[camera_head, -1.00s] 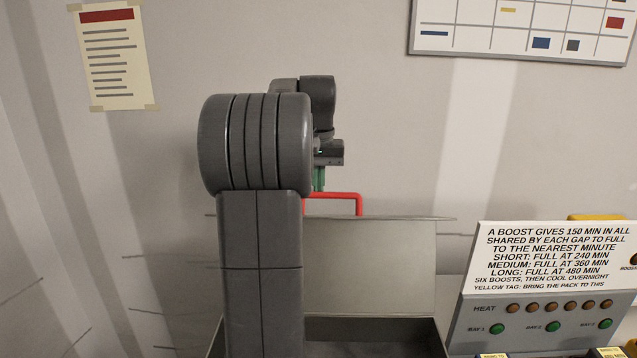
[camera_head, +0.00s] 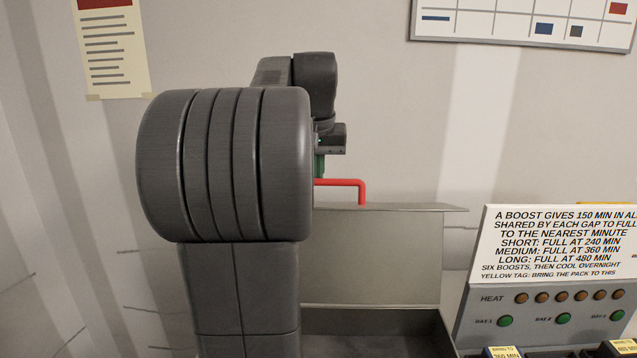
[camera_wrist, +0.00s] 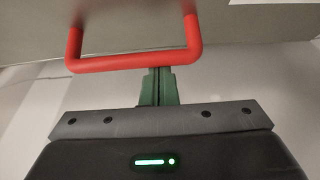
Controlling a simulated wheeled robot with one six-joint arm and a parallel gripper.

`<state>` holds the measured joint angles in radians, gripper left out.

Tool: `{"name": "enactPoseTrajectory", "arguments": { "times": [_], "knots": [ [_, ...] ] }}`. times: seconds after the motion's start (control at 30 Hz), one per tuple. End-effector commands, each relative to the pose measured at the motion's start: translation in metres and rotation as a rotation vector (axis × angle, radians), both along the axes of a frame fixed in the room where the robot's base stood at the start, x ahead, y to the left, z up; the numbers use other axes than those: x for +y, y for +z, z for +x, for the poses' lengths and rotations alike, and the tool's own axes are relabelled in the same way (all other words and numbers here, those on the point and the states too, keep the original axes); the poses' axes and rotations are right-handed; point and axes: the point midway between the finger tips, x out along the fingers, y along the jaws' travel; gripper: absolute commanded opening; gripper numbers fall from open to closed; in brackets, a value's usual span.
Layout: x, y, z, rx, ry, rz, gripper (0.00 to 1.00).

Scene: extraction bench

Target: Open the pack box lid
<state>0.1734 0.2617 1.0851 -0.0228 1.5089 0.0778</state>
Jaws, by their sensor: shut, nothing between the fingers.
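The pack box (camera_head: 446,338) stands low in the middle of the head view, partly behind my arm. Its grey lid (camera_head: 400,245) stands raised at the back, with the dark inside of the box visible below it. A red bar handle (camera_head: 350,183) rises from the lid's top edge. My gripper (camera_head: 320,166), with green fingers, is just above the handle's left part, which my arm hides. In the wrist view the handle (camera_wrist: 130,63) crosses in front of the shut, empty fingers (camera_wrist: 157,75). I cannot tell whether they touch it.
A grey control panel (camera_head: 470,315) with lamps and a white instruction sign (camera_head: 550,240) stands right of the box. Yellow-tagged items (camera_head: 503,352) sit at the lower right edge. The wall behind carries a paper notice (camera_head: 112,50) and a chart (camera_head: 500,25).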

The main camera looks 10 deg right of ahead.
Motion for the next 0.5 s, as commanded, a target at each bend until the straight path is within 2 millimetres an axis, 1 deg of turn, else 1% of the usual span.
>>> {"name": "enactPoseTrajectory", "arguments": {
  "times": [0.03, 0.1, 0.23, 0.33, 0.5],
  "knots": [
    [0.002, -0.002, -0.008, -0.015, 0.000, -0.004, 0.00],
    [0.004, 0.002, -0.017, -0.023, 0.000, -0.006, 0.00],
    [0.008, 0.005, -0.032, -0.022, 0.000, -0.006, 0.00],
    [0.009, 0.006, -0.038, -0.021, 0.000, -0.006, 0.00],
    [0.010, 0.006, -0.039, -0.020, -0.001, -0.005, 0.00]
  ]
}}
